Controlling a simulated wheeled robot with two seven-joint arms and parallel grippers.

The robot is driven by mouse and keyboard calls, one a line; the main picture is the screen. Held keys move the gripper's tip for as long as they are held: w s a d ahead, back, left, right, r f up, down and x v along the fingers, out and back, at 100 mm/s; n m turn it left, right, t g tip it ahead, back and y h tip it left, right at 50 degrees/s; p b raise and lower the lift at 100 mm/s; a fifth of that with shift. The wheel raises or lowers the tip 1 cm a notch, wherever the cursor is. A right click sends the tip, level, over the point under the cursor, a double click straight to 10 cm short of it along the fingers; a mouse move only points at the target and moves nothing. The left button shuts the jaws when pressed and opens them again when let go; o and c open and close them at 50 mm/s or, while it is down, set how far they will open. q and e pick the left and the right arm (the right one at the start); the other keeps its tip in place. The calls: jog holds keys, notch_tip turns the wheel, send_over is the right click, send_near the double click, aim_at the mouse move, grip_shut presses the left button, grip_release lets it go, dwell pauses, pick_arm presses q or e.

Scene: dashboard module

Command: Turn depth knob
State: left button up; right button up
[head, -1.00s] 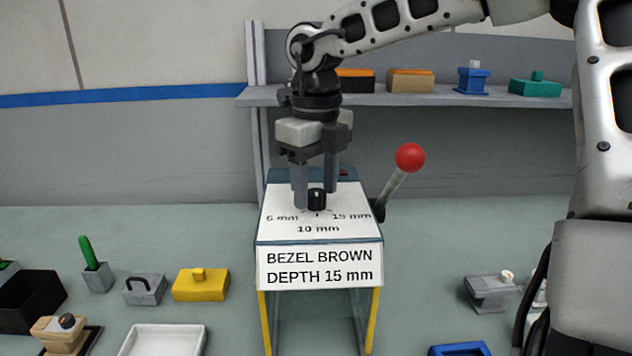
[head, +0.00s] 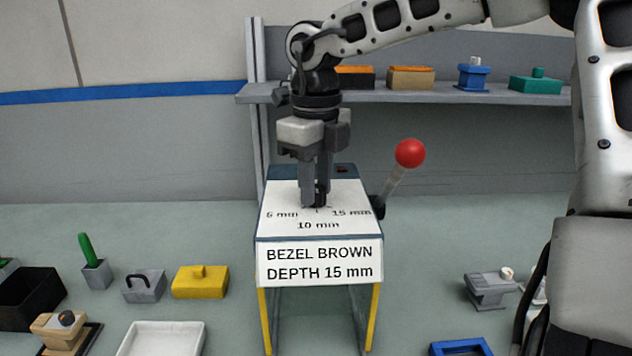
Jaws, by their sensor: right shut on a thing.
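The depth knob (head: 318,201) is a small black knob on the white sloped top of the dashboard module (head: 279,221). The dial around it is marked 5 mm at left, 10 mm in front and 15 mm at right. The label (head: 319,263) on the front reads "BEZEL BROWN DEPTH 15 mm". My right gripper (head: 315,196) points down from above and is shut on the knob, its fingers hiding much of it. The direction in which the knob points cannot be made out. My left gripper is not in view.
A lever with a red ball (head: 410,153) stands at the module's right side. A shelf (head: 420,98) behind holds several coloured blocks. On the table are a yellow block (head: 200,282), a grey handled block (head: 144,288), a white tray (head: 199,340) and a black bin (head: 29,300).

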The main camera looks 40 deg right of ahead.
jog(key=n, duration=0.5)
jog(key=shift+r, duration=0.1)
jog(key=n, duration=0.5)
jog(key=shift+n, duration=0.4)
dwell(0.3)
jog(key=o, duration=1)
jog(key=shift+r, duration=0.1)
notch_tip(320, 180, up, 16)
jog(key=shift+f, duration=0.1)
